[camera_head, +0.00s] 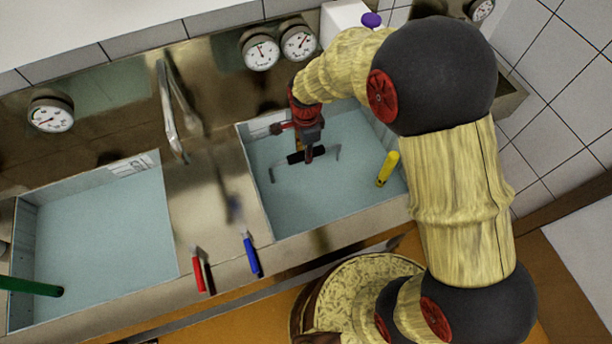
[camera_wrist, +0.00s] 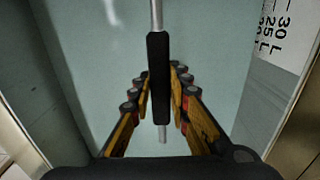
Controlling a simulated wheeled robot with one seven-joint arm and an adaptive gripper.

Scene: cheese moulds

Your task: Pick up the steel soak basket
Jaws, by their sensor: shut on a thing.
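The steel soak basket shows only as its handle: a steel bar with a black grip (camera_wrist: 159,75) in the wrist view. In the head view the handle (camera_head: 277,169) spans over the milky blue liquid of the right basin, its bent ends going down to the surface. The basket's body is hidden under the liquid. My gripper (camera_head: 308,155) reaches down into the right basin and is shut on the black grip. In the wrist view the fingers of my gripper (camera_wrist: 160,85) press the grip from both sides.
A yellow handle (camera_head: 388,168) stands in the same basin on the right. The left basin (camera_head: 95,245) holds a green rod (camera_head: 30,286). A red lever (camera_head: 199,272) and blue lever (camera_head: 250,257) stand at the front. A tap (camera_head: 168,110) rises between the basins.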

